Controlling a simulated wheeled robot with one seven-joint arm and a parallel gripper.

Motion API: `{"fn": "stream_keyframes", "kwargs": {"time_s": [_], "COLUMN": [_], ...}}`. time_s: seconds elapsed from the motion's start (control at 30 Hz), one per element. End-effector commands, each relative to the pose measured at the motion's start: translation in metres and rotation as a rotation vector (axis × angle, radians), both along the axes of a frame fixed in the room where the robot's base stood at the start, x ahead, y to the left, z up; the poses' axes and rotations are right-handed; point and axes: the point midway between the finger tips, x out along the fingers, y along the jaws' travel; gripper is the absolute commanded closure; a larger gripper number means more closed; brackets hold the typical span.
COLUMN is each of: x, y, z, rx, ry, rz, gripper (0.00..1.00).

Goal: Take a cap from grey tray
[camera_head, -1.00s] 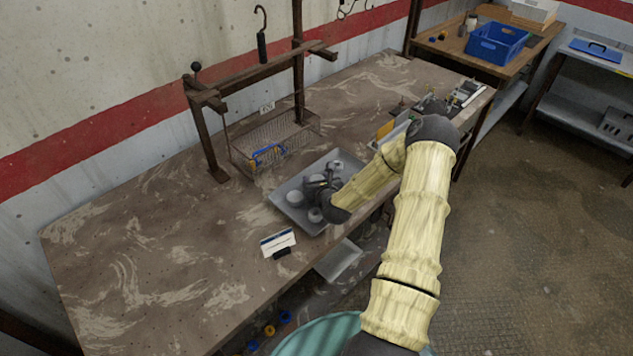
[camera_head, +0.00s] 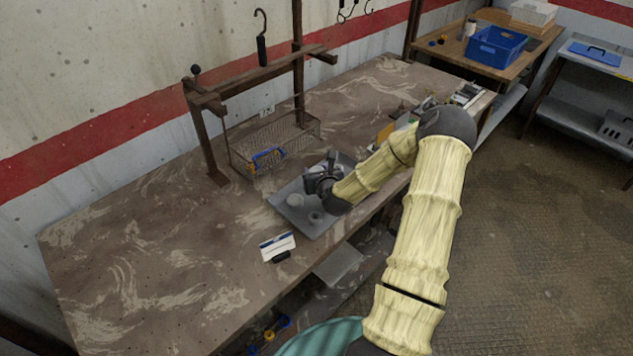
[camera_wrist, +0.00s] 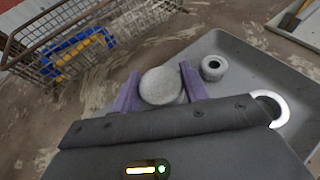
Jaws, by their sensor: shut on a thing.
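The grey tray (camera_head: 311,232) lies on the bench and also shows in the wrist view (camera_wrist: 240,57). My gripper (camera_head: 318,180) is over its far part. In the wrist view my gripper (camera_wrist: 160,78) has its two purple fingers on either side of a round, light grey cap (camera_wrist: 161,86) and is shut on it. How high the cap is above the tray is hard to tell. A small grey ring-like piece (camera_wrist: 213,68) and a bright ring (camera_wrist: 271,107) with a dark centre lie in the tray. Two round pieces (camera_head: 296,200) (camera_head: 316,218) show there in the head view.
A wire basket (camera_head: 270,150) with blue and yellow things stands behind the tray, below a rusty frame (camera_head: 262,72). A small sign (camera_head: 277,246) stands in front of the tray. The left of the bench is clear. A blue crate (camera_head: 497,47) sits on a far table.

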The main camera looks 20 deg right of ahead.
Motion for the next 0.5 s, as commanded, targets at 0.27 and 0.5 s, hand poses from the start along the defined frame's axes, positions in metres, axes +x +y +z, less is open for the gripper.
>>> {"fn": "stream_keyframes", "kwargs": {"time_s": [0.27, 0.5], "x": [0.000, 0.000], "y": [0.000, 0.000], "z": [0.044, 0.051], "rx": [0.001, 0.000], "ry": [-0.001, 0.001], "rz": [0.000, 0.000], "gripper": [0.77, 0.77]}}
